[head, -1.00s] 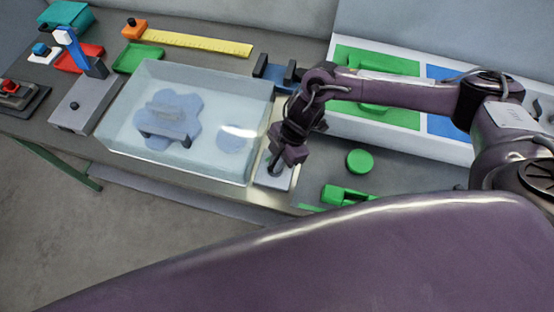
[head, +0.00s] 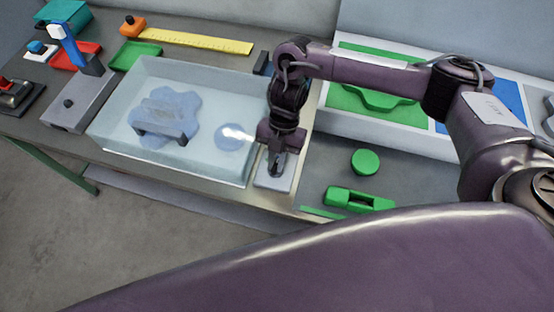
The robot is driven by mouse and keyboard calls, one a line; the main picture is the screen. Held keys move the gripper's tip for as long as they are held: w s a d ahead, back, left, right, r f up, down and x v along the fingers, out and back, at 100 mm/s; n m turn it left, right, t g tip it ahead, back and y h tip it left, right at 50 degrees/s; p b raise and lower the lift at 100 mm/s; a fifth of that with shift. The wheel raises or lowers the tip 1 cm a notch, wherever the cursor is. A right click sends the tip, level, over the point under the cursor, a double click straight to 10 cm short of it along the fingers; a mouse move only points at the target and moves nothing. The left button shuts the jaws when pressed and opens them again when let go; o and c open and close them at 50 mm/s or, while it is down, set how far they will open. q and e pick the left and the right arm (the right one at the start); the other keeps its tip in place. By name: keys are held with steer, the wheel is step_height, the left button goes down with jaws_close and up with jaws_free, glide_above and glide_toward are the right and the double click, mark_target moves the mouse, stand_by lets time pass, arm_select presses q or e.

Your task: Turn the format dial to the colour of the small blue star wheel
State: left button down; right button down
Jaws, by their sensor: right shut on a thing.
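My right gripper (head: 277,165) points down over a pale grey plate (head: 273,184) at the bench front, right of the clear box. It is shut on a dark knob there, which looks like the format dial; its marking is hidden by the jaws. A blue star-shaped wheel (head: 182,104) lies inside the clear box, under a grey bridge-like part, with a blue disc (head: 230,137) beside it. I cannot tell whether this is the small wheel. My left gripper is not in view.
The clear box (head: 120,140) stands left of my right gripper. Behind at right is a white tray with a green panel (head: 350,100) and a blue panel (head: 508,95). A green disc (head: 365,161) and green block (head: 358,199) lie right. A grey block (head: 80,105) carries a post at left.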

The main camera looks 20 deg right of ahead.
steer(key=shift+w+n, duration=0.1)
steer(key=shift+n, duration=0.4)
steer(key=c, duration=1.5)
jaws_free()
steer(key=shift+o, duration=0.2)
steer(key=v, duration=0.7)
steer(key=shift+w+r, duration=0.2)
steer(key=shift+r, duration=0.2)
